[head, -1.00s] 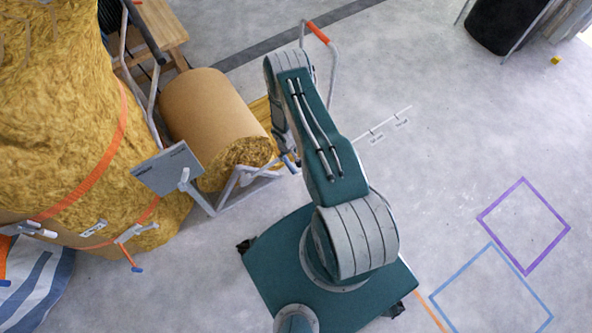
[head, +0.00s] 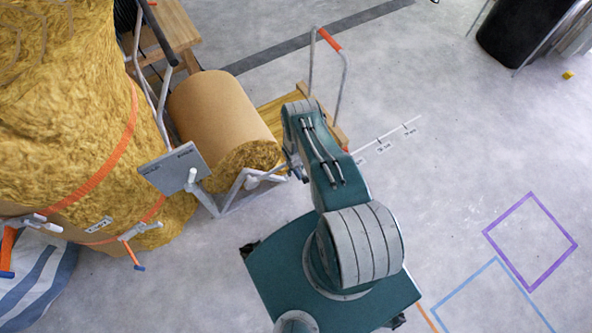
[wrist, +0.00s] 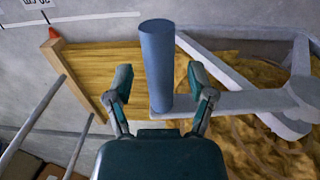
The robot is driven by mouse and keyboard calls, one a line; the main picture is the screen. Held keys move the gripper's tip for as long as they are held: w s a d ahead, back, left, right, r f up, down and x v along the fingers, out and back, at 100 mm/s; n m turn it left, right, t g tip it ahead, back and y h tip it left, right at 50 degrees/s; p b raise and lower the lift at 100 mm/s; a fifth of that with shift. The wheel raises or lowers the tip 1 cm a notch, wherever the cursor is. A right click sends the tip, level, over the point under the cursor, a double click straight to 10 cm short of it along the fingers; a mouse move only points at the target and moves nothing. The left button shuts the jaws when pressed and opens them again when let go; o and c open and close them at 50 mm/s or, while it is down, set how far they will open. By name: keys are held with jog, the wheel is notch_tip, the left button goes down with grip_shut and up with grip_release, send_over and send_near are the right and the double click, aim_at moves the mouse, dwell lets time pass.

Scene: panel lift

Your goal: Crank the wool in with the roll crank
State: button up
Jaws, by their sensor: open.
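The wool roll (head: 225,115), wrapped in brown paper with its yellow end showing, lies in a grey metal stand (head: 235,195). In the wrist view the roll crank has a blue cylindrical handle (wrist: 158,60) on a grey crank arm (wrist: 228,103), in front of the yellow wool (wrist: 265,140). My gripper (wrist: 163,80) is open, with one finger on each side of the handle and visible gaps beside it. In the head view my gripper (head: 292,167) is at the roll's right end, partly hidden by my arm.
A large strapped wool bale (head: 70,120) stands at the left, with a grey panel (head: 174,168) before the stand. A trolley with an orange-gripped handle (head: 330,40) is behind my arm. Floor at right is clear, with purple (head: 530,240) and blue outlines.

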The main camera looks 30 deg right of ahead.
jog(key=shift+f, duration=0.15)
grip_shut()
jog(key=shift+r, duration=0.25)
jog(key=shift+a+r, duration=0.1)
jog(key=shift+r, duration=0.2)
grip_release()
